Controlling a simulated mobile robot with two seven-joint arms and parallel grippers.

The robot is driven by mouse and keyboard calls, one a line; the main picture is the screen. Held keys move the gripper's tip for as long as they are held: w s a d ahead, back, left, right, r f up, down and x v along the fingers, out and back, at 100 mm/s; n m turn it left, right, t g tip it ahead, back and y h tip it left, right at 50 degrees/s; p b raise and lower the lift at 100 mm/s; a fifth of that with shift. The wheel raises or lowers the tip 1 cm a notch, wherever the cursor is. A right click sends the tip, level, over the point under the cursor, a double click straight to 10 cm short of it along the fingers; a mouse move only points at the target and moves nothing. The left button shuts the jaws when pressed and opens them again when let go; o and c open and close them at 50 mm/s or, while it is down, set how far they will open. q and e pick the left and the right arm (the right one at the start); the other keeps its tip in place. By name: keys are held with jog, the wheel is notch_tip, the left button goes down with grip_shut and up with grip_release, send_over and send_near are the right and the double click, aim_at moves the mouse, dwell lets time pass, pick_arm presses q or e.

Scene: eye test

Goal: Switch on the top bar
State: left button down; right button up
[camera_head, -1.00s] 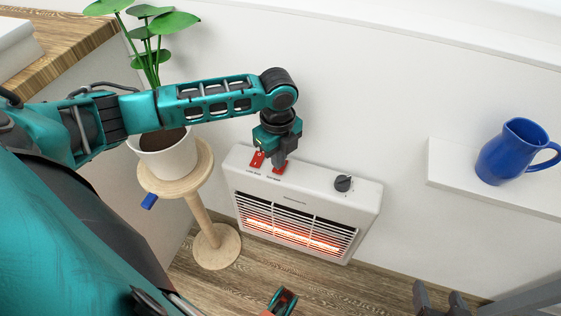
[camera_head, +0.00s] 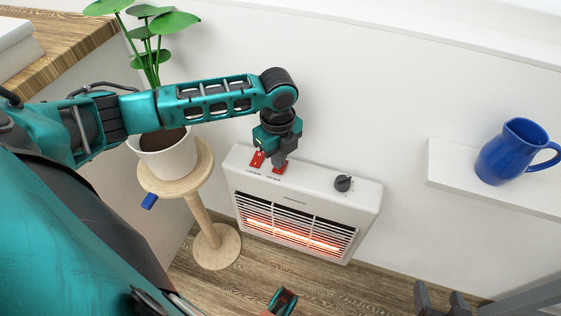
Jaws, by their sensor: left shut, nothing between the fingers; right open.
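A white heater (camera_head: 316,200) stands against the wall with a slatted grille on its front. An orange glow (camera_head: 290,236) shows behind the middle and lower slats; the upper slats look darker. On its top are two red switches, a left one (camera_head: 257,160) and a right one (camera_head: 281,169), with labels too small to read. A dark dial (camera_head: 343,183) sits further right. My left gripper (camera_head: 278,164) is shut and empty, with its fingertips at the right switch and partly covering it. I cannot tell whether they touch. My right gripper (camera_head: 438,300) is open and empty at the bottom edge.
A potted plant (camera_head: 168,160) stands on a round wooden stand (camera_head: 203,222) left of the heater. A blue jug (camera_head: 510,150) is on a white shelf (camera_head: 450,180) at right. A teal and red object (camera_head: 283,301) shows at the bottom edge. Wooden floor lies below.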

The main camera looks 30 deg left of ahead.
pick_arm(q)
jog(key=shift+f+b, duration=0.3)
jog(key=shift+f, duration=0.7)
dwell(0.9)
jog(key=shift+s, duration=0.1)
notch_tip(320, 180, up, 6)
jog(key=p, duration=0.7)
jog(key=shift+r+p, duration=0.35)
jog(key=shift+p, duration=0.3)
jog(key=shift+r+p, duration=0.2)
jog(key=shift+p, duration=0.1)
